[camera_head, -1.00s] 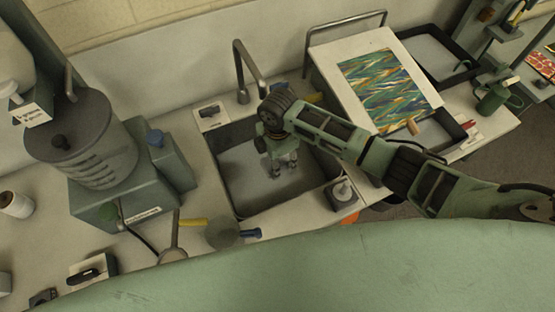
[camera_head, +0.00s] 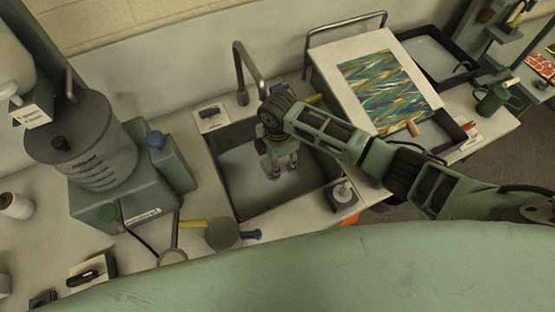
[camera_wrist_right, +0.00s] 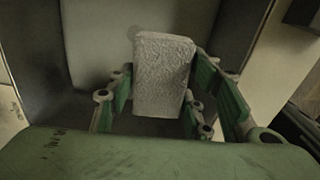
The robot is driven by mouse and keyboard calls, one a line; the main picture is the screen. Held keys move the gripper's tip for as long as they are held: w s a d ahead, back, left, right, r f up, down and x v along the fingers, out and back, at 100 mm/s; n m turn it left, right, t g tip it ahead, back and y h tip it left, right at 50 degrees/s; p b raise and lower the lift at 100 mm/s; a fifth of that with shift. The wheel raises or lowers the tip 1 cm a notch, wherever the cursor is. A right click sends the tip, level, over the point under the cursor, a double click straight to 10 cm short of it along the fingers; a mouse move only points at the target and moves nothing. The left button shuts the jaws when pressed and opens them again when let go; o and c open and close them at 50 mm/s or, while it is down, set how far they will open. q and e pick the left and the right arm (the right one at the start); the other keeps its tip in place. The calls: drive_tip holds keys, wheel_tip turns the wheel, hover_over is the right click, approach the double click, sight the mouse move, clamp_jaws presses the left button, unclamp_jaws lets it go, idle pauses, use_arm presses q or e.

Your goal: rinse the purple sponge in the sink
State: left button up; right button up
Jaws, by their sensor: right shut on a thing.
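My right gripper (camera_head: 284,171) reaches down into the sink (camera_head: 245,205) from the right. In the right wrist view the gripper (camera_wrist_right: 158,105) is shut on a rough, block-shaped sponge (camera_wrist_right: 160,72). The sponge looks pale grey there; no purple shows. The fingers press on its two sides, and its far end sticks out beyond them toward the basin. In the head view I cannot make out the sponge between the fingers, nor whether it touches the basin floor. The grey tap (camera_head: 246,68) rises at the sink's back edge. My left gripper is not in view.
A green machine with a grey drum (camera_head: 95,150) stands left of the sink. A board with a marbled sheet (camera_head: 385,90) is at the right. A small dispenser (camera_head: 343,194) sits at the sink's front right corner, and a grey pot (camera_head: 222,234) in front.

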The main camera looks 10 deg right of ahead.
drive_tip(key=shift+r, duration=0.1)
idle(0.3)
drive_tip(key=shift+r, duration=2.45)
drive_tip(key=shift+f, duration=0.1)
